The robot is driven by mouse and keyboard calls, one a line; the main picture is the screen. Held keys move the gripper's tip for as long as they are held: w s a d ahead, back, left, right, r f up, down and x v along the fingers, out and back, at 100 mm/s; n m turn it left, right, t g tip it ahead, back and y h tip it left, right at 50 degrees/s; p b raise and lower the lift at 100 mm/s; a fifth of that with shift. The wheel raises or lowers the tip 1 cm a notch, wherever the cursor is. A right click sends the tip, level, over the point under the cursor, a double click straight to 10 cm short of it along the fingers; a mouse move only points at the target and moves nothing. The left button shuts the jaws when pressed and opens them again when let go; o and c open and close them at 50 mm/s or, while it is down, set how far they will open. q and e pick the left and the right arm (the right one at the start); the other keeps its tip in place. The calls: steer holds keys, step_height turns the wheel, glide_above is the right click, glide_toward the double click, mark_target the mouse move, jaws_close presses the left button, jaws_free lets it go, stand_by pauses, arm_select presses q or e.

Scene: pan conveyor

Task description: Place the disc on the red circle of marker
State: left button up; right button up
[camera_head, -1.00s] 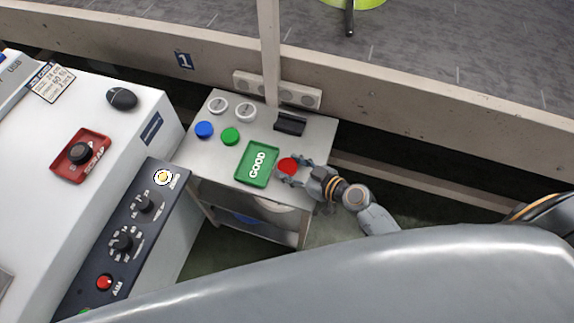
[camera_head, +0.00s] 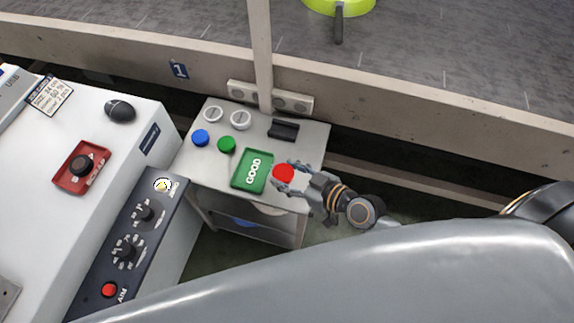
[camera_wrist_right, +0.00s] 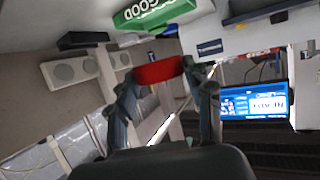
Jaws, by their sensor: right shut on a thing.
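My right gripper (camera_head: 288,175) is shut on a red disc (camera_head: 284,174) at the right edge of a small grey table (camera_head: 268,192). In the right wrist view the red disc (camera_wrist_right: 158,71) sits between the fingertips of my right gripper (camera_wrist_right: 165,80). From these views I cannot tell whether the disc touches the table. I cannot make out a marker with a red circle apart from the disc. My left gripper is not in view.
A green GOOD tray (camera_head: 240,183) lies left of the disc. Blue (camera_head: 200,138) and green (camera_head: 227,145) round pieces, two white round pieces (camera_head: 241,120) and a black block (camera_head: 283,130) are on the table. A control panel (camera_head: 128,225) stands at the left.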

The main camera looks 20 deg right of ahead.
steer(key=s+a+r, duration=0.2)
steer(key=s+r, duration=0.1)
steer(key=s, duration=0.5)
steer(key=shift+s+r, duration=0.2)
steer(key=shift+r, duration=0.15)
